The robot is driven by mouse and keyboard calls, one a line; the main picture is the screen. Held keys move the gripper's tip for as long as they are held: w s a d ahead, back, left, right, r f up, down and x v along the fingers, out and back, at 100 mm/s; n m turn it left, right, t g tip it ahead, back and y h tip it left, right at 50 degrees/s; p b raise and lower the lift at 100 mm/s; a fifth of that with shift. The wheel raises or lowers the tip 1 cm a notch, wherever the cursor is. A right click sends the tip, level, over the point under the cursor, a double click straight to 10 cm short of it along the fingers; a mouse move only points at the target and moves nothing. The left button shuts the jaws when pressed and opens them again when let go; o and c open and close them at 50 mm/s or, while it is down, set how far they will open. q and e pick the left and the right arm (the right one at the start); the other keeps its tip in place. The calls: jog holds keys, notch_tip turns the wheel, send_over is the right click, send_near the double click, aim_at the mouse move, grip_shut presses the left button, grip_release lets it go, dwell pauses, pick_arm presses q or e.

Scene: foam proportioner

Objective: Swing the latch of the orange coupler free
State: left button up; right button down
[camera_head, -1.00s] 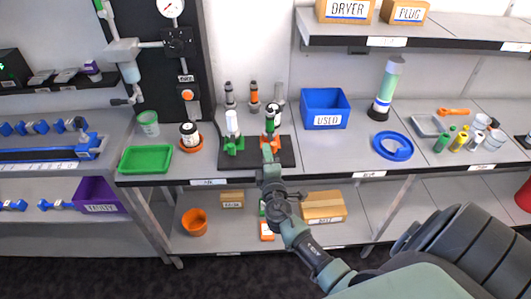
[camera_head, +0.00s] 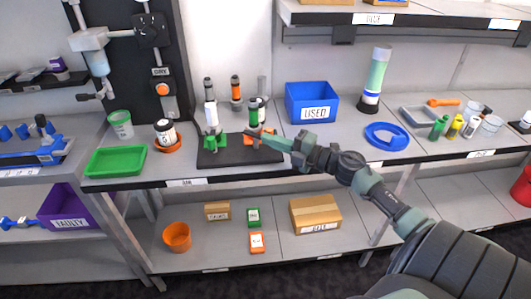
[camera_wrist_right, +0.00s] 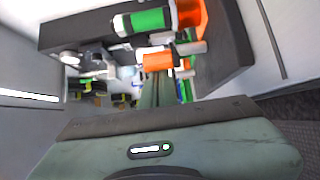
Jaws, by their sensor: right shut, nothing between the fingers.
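The orange coupler (camera_head: 268,132) stands at the right end of a black base plate (camera_head: 215,160) on the bench. A dark cylinder with a green band (camera_head: 253,112) stands upright in it. In the wrist view the orange coupler (camera_wrist_right: 190,14) is at the top beside the green-banded cylinder (camera_wrist_right: 147,20), with a smaller orange part (camera_wrist_right: 157,61) just ahead of the fingers. My right gripper (camera_head: 264,139) is shut and empty at the coupler's front right; it also shows in the wrist view (camera_wrist_right: 158,78). Whether it touches the latch I cannot tell. My left gripper is out of view.
A green coupler (camera_head: 213,140) with a white cylinder stands left on the same plate. Several upright cylinders stand behind. A green tray (camera_head: 115,161) is at left.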

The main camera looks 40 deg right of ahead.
jog(key=shift+w+d+f+n+y, duration=0.1)
jog(key=shift+d+n+y, duration=0.2)
jog(key=shift+d+y, duration=0.2)
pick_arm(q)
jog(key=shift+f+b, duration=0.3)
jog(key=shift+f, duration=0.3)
pick_arm(e)
jog(key=shift+d, duration=0.35)
jog(key=shift+w+d+r, duration=0.1)
jog(key=shift+d+r, duration=0.1)
jog(key=shift+r, duration=0.05)
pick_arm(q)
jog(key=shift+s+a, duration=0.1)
